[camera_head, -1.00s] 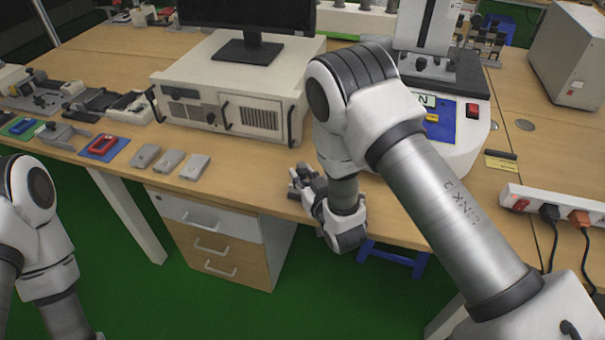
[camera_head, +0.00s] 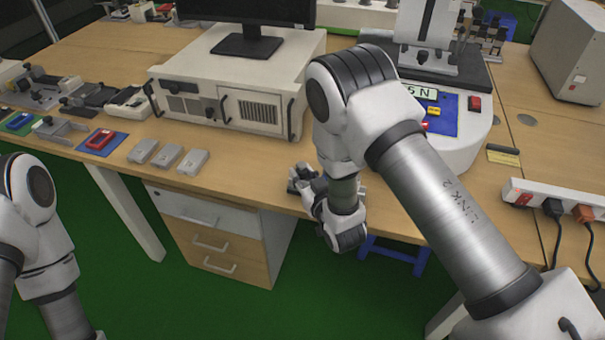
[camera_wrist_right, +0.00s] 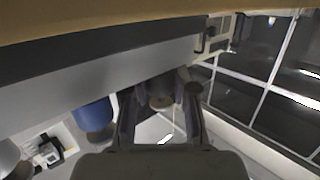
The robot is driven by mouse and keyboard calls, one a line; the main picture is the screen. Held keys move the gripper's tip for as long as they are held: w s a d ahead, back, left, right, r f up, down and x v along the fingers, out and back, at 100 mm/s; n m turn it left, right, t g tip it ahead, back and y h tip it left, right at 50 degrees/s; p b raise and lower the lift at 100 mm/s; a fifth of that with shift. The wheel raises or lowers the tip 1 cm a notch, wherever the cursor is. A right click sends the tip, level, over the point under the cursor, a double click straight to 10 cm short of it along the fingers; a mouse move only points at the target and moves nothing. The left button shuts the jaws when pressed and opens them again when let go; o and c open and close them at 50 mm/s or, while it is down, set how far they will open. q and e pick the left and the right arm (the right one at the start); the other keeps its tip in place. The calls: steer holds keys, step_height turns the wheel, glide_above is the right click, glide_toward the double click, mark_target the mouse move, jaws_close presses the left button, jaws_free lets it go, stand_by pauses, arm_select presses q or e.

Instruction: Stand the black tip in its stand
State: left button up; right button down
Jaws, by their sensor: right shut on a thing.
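My right gripper (camera_head: 300,180) is low over the front edge of the table, beside the test machine, partly hidden by its own wrist. In the right wrist view its two dark fingers (camera_wrist_right: 160,108) are closed around a small dark round piece with a tan end (camera_wrist_right: 161,100), which appears to be the black tip. The tip's full shape is hidden between the fingers. I cannot make out the tip's stand for certain. My left arm shows at the left edge; its gripper is out of view.
The white test machine (camera_head: 462,150) with a blue panel stands right behind my right arm. A beige instrument box (camera_head: 215,130) and monitor (camera_head: 262,12) stand left of it. Grey blocks (camera_head: 168,157) lie near the front edge. A power strip (camera_head: 535,196) is at right.

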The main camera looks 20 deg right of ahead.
mark_target(303, 166)
steer(key=c, duration=0.8)
jaws_free()
steer(key=shift+c, duration=0.2)
step_height(303, 166, up, 10)
steer(key=shift+r, duration=0.1)
